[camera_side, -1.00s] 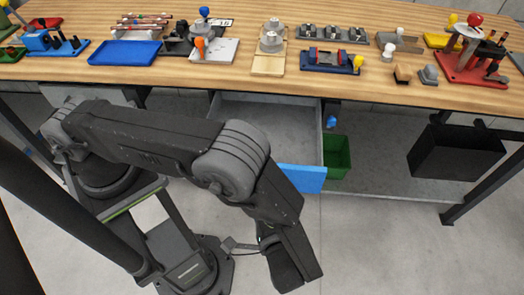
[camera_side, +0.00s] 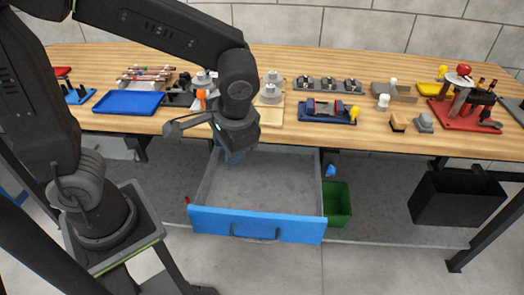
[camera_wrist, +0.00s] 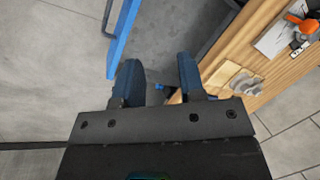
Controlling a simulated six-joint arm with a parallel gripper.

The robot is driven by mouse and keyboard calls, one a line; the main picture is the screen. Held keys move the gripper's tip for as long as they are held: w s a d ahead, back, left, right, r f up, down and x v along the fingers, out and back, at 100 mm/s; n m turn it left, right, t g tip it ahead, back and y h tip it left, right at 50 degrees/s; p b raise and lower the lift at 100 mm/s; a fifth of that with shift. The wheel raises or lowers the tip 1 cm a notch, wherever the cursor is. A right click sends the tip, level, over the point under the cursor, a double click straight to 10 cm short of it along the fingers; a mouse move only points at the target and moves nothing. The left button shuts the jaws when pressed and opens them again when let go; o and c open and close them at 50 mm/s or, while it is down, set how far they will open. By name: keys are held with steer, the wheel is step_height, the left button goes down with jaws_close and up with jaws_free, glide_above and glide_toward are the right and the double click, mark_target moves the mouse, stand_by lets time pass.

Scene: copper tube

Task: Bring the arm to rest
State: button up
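My gripper (camera_side: 236,158) hangs at the end of my raised arm, above the back part of the open drawer and in front of the bench edge in the side view. In the wrist view its two blue fingers stand apart with nothing between them, so my gripper (camera_wrist: 158,68) is open. The drawer's blue front (camera_side: 290,228) is pulled out towards the camera. The visible part of its grey inside (camera_side: 265,180) looks empty. The blue front (camera_wrist: 122,40) also shows at the upper left of the wrist view.
The wooden bench (camera_side: 350,142) carries a blue tray (camera_side: 128,102), a blue fixture (camera_side: 327,113) and a red fixture (camera_side: 470,108). A green bin (camera_side: 337,203) and a black bin (camera_side: 455,198) sit below. Floor in front of the drawer is clear.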

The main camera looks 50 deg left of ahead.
steer(key=s+a+r+n+t+h, duration=0.1)
steer(key=s+a+r+t+h, duration=0.2)
steer(key=s+a+r+t, duration=0.2)
steer(key=shift+v, duration=1.05)
